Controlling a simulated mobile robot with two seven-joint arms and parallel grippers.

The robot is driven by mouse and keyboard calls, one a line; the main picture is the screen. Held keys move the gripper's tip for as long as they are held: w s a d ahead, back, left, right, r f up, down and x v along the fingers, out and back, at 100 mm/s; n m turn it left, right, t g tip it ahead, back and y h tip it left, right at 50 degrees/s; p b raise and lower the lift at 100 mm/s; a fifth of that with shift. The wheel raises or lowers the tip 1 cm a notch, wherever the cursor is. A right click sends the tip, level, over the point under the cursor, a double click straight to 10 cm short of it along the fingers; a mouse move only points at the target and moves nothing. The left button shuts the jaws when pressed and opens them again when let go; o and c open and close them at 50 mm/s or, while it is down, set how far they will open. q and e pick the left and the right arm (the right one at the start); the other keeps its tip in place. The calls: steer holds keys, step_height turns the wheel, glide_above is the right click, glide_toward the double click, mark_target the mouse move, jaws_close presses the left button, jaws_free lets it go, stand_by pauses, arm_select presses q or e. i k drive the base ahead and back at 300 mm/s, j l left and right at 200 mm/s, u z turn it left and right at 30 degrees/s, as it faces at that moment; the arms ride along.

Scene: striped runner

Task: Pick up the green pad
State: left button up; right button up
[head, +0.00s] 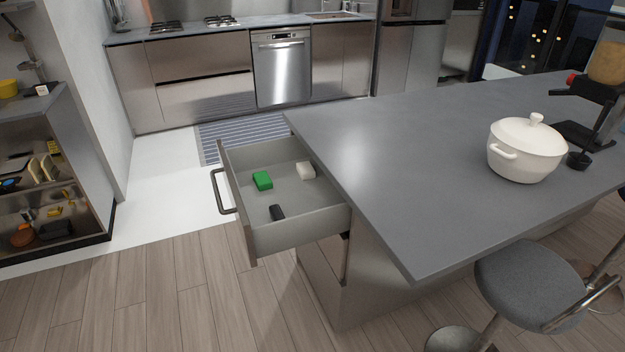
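The green pad (262,180) is a small bright green block lying in an open drawer (303,230) at the left end of the kitchen island. It lies toward the handle side of the drawer. A white block (306,170) lies to its right, apart from it. A small black object (277,212) lies in the drawer nearer to me. Neither of my grippers shows in the head view.
The drawer's dark handle (222,191) sticks out to the left. The grey island top (400,150) overhangs the drawer's right side and bears a white lidded pot (527,148). A grey stool (530,290) stands at front right. The wooden floor (150,290) left of the drawer is clear.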

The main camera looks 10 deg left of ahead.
mark_target(263, 181)
steer(key=i+j+z, duration=0.1)
steer(key=z, duration=0.4)
steer(key=j+z, duration=0.25)
steer(key=z, duration=0.2)
steer(key=j, duration=0.45)
steer(key=i+j, duration=0.15)
steer(key=j, duration=0.35)
